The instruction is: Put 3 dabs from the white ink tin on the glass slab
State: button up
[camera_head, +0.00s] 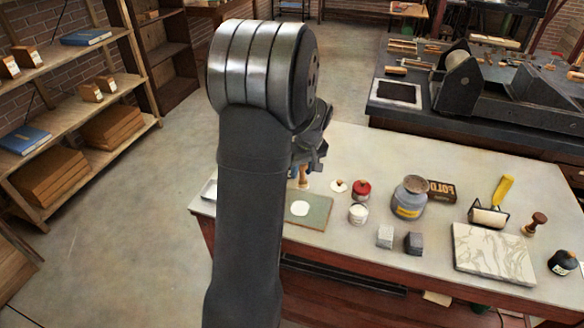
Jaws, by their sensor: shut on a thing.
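The white ink tin (358,214) stands upright on the pale table, with white showing at its top. The glass slab (322,220) looks like the flat grey-green plate left of the tin, partly hidden by my arm. A white round patch (300,208) lies on it; I cannot tell how many dabs it holds. My gripper (304,166) is above the table, behind the slab, mostly hidden by my arm. It is shut on a wooden-handled tool (304,177), whose lower end is hard to make out.
A red tin (362,190) and a small white disc (340,186) stand behind the white tin. The table's front edge is close.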

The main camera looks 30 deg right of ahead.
aim_at(301, 185)
jog(key=shift+f, duration=2.6)
jog(key=shift+f, duration=0.75)
jog(key=shift+r, duration=3.6)
